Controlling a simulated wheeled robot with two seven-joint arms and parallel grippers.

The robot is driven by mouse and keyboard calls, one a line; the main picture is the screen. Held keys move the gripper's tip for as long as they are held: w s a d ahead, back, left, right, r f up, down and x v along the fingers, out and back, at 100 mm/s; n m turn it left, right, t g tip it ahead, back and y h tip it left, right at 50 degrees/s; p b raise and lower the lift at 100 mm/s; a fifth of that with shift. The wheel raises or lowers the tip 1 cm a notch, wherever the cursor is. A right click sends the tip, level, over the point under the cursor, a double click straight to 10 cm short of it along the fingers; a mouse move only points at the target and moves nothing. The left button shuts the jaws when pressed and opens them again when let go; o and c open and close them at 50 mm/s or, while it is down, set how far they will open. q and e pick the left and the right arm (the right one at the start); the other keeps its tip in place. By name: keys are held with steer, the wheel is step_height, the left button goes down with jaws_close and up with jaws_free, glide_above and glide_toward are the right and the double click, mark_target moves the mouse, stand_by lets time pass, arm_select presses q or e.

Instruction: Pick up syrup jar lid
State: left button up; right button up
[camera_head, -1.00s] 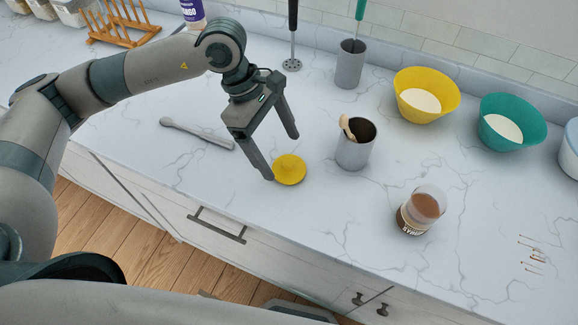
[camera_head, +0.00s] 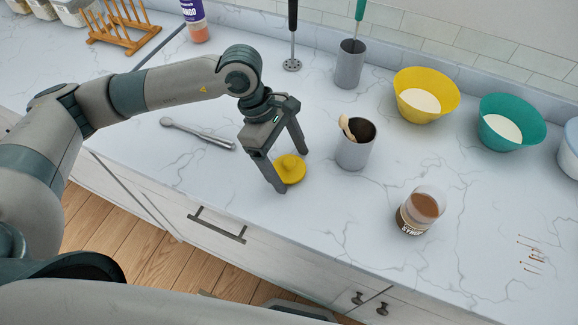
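The yellow syrup jar lid (camera_head: 291,169) lies on the marble counter with its knob up. My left gripper (camera_head: 292,172) is lowered over it from above, its two fingers open and spread to either side of the lid. One finger is at the lid's near left side and the other at its far right side. I cannot tell whether either finger touches the lid. The open syrup jar (camera_head: 419,211), with brown syrup and a dark label, stands on the counter to the right. My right gripper is not in view.
A grey cup (camera_head: 356,148) with a wooden utensil stands close right of the lid. A grey-handled utensil (camera_head: 198,134) lies to the left. Yellow (camera_head: 448,105) and teal (camera_head: 491,134) bowls stand back right. The counter's front edge is near the gripper.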

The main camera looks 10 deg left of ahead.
mark_target(290, 162)
arm_select(q)
steer(key=c, duration=0.9)
steer(key=shift+o, duration=0.2)
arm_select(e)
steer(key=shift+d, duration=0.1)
